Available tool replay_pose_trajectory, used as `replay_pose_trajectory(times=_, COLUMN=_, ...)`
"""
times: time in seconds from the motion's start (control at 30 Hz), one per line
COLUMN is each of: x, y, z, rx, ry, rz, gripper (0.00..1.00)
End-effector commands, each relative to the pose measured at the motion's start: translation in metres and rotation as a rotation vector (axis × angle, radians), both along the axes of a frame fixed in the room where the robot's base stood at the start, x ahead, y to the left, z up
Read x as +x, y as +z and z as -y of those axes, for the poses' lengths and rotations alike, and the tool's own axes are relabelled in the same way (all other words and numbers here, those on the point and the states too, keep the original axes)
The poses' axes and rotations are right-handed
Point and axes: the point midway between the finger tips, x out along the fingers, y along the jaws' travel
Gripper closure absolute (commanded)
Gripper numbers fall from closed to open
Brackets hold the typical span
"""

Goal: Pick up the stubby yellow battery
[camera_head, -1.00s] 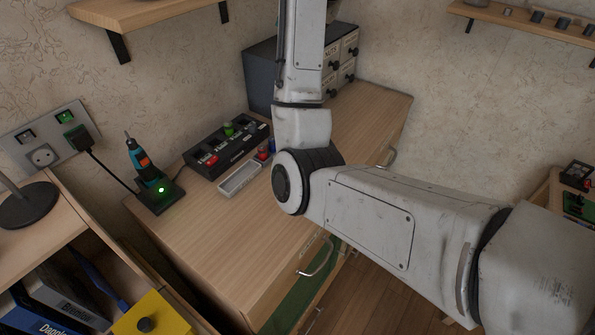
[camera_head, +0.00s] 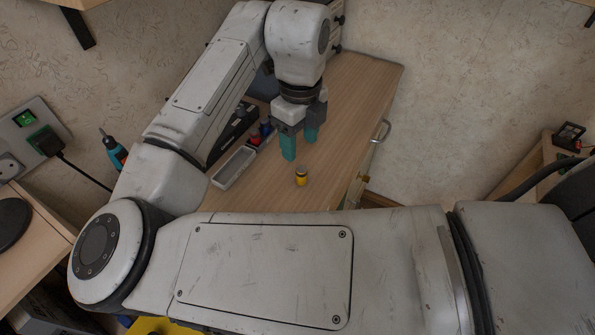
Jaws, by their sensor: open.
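The stubby yellow battery (camera_head: 301,177) stands upright on the wooden worktop (camera_head: 350,95). It is short and yellow, with a dark band near the top. My gripper (camera_head: 299,156) has two teal fingers pointing down. The fingers are open, with a gap between them and nothing in it. They are just behind and above the battery, close to it but not around it. I cannot tell their exact height over the worktop.
A pale grey tray (camera_head: 234,168) lies left of the battery. Small red and blue batteries (camera_head: 258,134) stand behind it beside a black charger, which my arm partly hides. A teal screwdriver (camera_head: 114,152) stands at the left. The worktop right of my gripper is clear.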

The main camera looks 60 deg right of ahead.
Motion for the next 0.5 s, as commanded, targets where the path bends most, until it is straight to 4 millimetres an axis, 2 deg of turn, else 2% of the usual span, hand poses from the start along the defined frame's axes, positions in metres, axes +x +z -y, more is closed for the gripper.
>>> replay_pose_trajectory(times=0.2, x=0.000, y=-0.033, z=0.000, rx=-0.001, ry=0.002, rz=-0.002, gripper=0.43)
replay_pose_trajectory(times=0.5, x=-0.001, y=-0.057, z=0.002, rx=-0.001, ry=0.002, rz=0.000, gripper=0.43)
